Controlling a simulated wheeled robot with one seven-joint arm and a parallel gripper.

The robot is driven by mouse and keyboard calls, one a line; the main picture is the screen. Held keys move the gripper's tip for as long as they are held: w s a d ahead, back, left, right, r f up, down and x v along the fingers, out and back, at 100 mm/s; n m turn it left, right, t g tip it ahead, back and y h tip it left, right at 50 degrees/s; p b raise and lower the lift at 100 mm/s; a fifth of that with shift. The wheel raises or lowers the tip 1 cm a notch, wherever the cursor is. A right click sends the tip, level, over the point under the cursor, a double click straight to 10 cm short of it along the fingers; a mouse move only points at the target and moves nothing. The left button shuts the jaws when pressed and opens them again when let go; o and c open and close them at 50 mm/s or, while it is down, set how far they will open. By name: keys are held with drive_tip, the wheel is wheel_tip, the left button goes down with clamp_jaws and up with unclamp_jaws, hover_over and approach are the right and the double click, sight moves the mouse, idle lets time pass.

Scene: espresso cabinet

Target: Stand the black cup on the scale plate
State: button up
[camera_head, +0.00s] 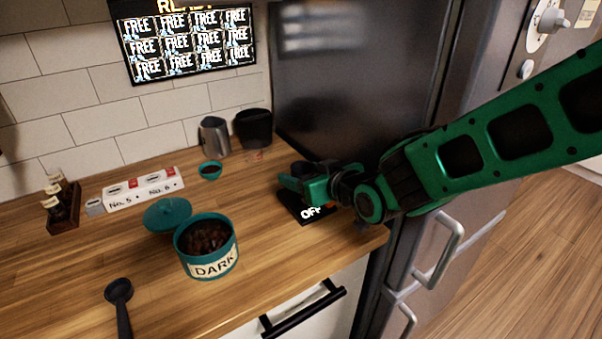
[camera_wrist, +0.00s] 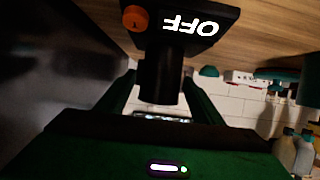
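The black scale (camera_head: 313,213) lies on the counter near its right end, with a white OFF readout; the readout and an orange knob also show upside down in the wrist view (camera_wrist: 205,27). The black cup (camera_wrist: 160,78) is upright between my fingers in the wrist view, over the scale plate. Whether its base touches the plate I cannot tell. My gripper (camera_head: 300,178) is low over the scale, its green fingers (camera_wrist: 160,88) close against both sides of the cup. In the head view the gripper and arm largely hide the cup and the plate.
A DARK coffee tin (camera_head: 208,266), its teal lid (camera_head: 167,214) and a black scoop (camera_head: 119,293) are at the left. A small teal bowl (camera_head: 210,171), a metal pitcher (camera_head: 214,137) and a black container (camera_head: 253,128) stand behind. A dark fridge (camera_head: 355,90) borders the right.

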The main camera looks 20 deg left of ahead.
drive_tip(key=shift+r, duration=0.15)
drive_tip(key=v, duration=1.2)
drive_tip(key=shift+w+d, duration=0.1)
